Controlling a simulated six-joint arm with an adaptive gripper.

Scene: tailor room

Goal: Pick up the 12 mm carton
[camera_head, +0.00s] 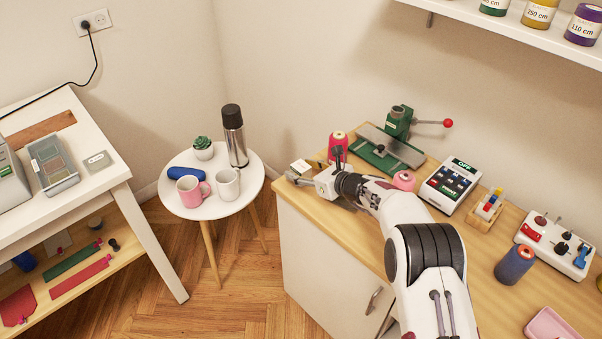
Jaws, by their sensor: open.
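A small cream-white carton (301,166) is at the left end of the wooden worktop (292,202), close to its edge. Its printing is too small to read, so I cannot tell whether it says 12 mm. My gripper (294,178) is open at the end of my white arm, low over that same corner. It is just in front of the carton in the picture. I cannot tell whether the fingers touch the carton. The carton's lower part is partly hidden by my gripper.
A red-pink thread spool (338,146) stands right of the carton, with a green clamp device (398,122) behind. A pink spool (404,180) and a keypad box (450,184) are farther right. A round white table (187,157) with mugs stands left, across a gap.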

